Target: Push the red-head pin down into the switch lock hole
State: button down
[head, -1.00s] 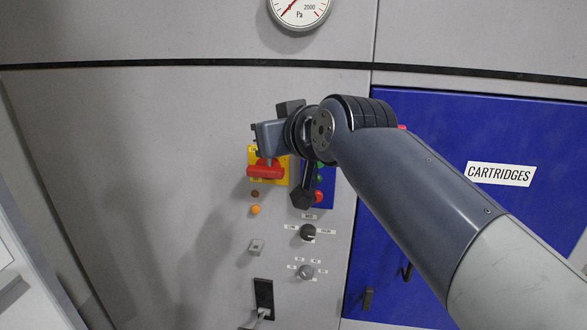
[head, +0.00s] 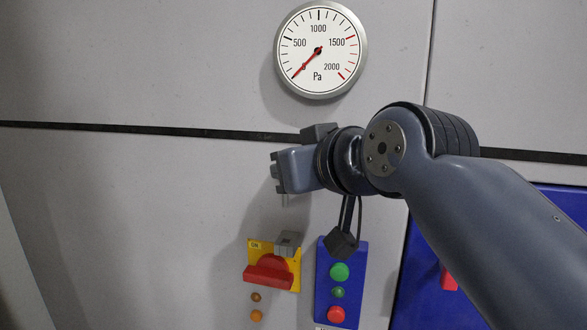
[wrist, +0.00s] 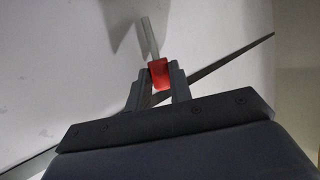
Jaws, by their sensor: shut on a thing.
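In the wrist view, the red head of the pin (wrist: 159,74) sits between the fingertips of my gripper (wrist: 158,80), which is shut on it. The pin's pale grey shaft points away from the gripper. In the head view, my gripper (head: 276,172) is above the rotary switch, apart from it; its fingertips and the pin are not clear there. The switch has a red handle (head: 269,271) on a yellow plate (head: 291,264) marked ON. A grey block (head: 288,242) sits at the plate's top right. I cannot make out the lock hole.
A round pressure gauge (head: 318,50) is on the wall above my gripper. A blue button box (head: 328,298) with green and red buttons (head: 336,314) is right of the switch. Brown and orange lamps (head: 256,315) lie below it. The wall left of the switch is bare.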

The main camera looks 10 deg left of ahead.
dwell(0.4)
jog(key=shift+f+b, duration=4.35)
jog(key=shift+f, duration=0.35)
jog(key=c, duration=1.2)
grip_release()
jog(key=shift+s+d, duration=0.1)
jog(key=b+v, duration=0.1)
jog(key=v, duration=0.9)
jog(key=shift+s+d+r+b, duration=0.15)
jog(key=shift+s+b, duration=0.15)
jog(key=shift+b, duration=0.05)
jog(key=shift+w, duration=0.1)
